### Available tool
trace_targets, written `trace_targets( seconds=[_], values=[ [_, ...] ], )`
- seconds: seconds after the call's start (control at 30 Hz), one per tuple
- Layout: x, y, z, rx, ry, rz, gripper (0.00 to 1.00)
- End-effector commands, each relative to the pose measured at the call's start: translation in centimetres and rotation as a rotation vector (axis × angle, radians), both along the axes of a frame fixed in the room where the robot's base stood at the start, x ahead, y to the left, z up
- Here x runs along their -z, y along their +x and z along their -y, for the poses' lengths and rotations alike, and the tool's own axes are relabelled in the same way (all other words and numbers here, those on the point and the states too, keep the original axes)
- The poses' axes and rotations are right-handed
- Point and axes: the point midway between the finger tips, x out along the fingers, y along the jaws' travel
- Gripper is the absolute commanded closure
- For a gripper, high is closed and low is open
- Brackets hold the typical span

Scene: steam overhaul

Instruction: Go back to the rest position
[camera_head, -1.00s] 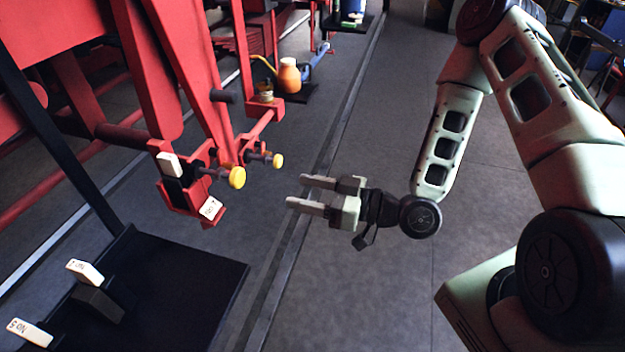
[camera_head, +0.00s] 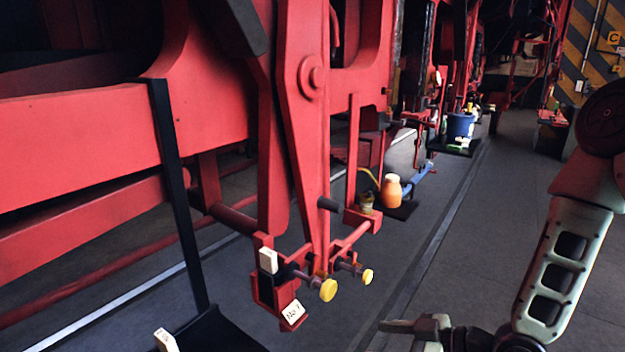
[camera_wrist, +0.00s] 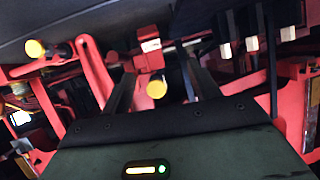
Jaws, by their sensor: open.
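My gripper (camera_head: 400,336) shows at the bottom edge of the head view, right of the red machinery, over the dark floor. Only part of it is in that frame. In the wrist view my gripper (camera_wrist: 162,88) has its two dark fingers apart, with nothing seen held between them. Beyond the fingers a yellow-ended knob (camera_wrist: 157,86) and red parts show. My arm (camera_head: 563,262) reaches in from the right of the head view.
Red machinery (camera_head: 300,130) fills the left, with two yellow-ended knobs (camera_head: 328,290) (camera_head: 367,276) and a white tag (camera_head: 293,311). An orange bottle (camera_head: 391,190) and a blue bucket (camera_head: 460,125) stand farther back. The floor (camera_head: 485,215) on the right is clear.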

Motion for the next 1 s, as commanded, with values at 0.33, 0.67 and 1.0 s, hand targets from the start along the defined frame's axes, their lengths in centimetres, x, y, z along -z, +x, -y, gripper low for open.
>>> trace_targets(
  seconds=[0.33, 0.67, 1.0],
  values=[
    [-1.3, -2.0, 0.2, 0.016, -0.573, -0.257, 0.39],
    [-8.5, -10.6, 0.1, 0.194, -0.818, -0.544, 0.39],
    [-12.3, -17.7, -0.3, 0.242, -0.865, -0.723, 0.39]
  ],
)
